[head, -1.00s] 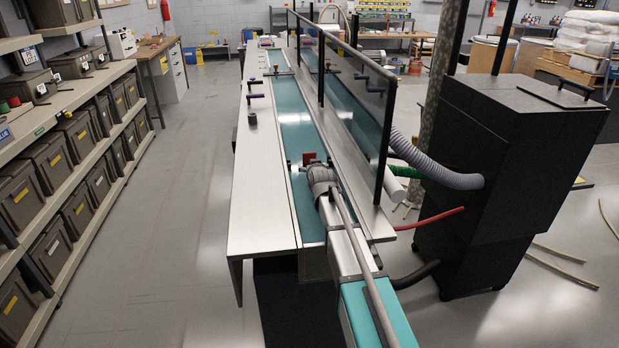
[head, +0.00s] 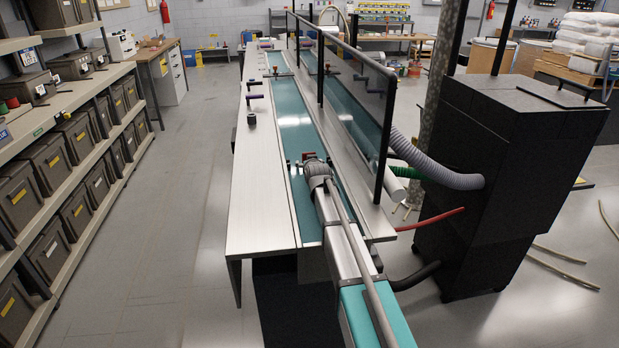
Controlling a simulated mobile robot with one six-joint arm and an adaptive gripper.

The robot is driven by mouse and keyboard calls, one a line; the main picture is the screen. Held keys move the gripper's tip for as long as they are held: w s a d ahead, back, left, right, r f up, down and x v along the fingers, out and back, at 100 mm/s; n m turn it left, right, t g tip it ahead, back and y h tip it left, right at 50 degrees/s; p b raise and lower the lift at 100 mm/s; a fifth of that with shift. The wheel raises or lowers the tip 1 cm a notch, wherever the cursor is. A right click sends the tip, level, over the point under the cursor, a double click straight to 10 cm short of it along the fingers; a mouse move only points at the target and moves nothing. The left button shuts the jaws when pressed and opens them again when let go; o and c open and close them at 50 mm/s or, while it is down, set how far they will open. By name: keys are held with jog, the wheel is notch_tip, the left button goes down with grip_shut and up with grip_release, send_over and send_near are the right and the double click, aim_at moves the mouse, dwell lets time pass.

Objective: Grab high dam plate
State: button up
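My gripper (head: 310,162) is at the far end of my arm, over the turquoise channel of the long steel bench. My own wrist hides most of it, and I cannot tell how its fingers stand. A small dark red piece (head: 308,156) shows just beyond the wrist, right by the gripper; I cannot tell if they touch. I cannot make out which part is the high dam plate. Farther along the bench are a purple piece (head: 255,97), a black knob (head: 252,120) and a red-topped crosspiece (head: 276,69) over the channel.
A clear panel with a black frame (head: 389,120) runs along the bench's right side. A black cabinet (head: 500,180) with hoses stands to the right. Shelves of grey bins (head: 45,165) line the left. The aisle floor (head: 180,220) between is clear.

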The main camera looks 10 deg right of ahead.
jog(key=c, duration=1.3)
jog(key=shift+r, duration=0.1)
notch_tip(320, 180, up, 18)
jog(key=p, duration=1.8)
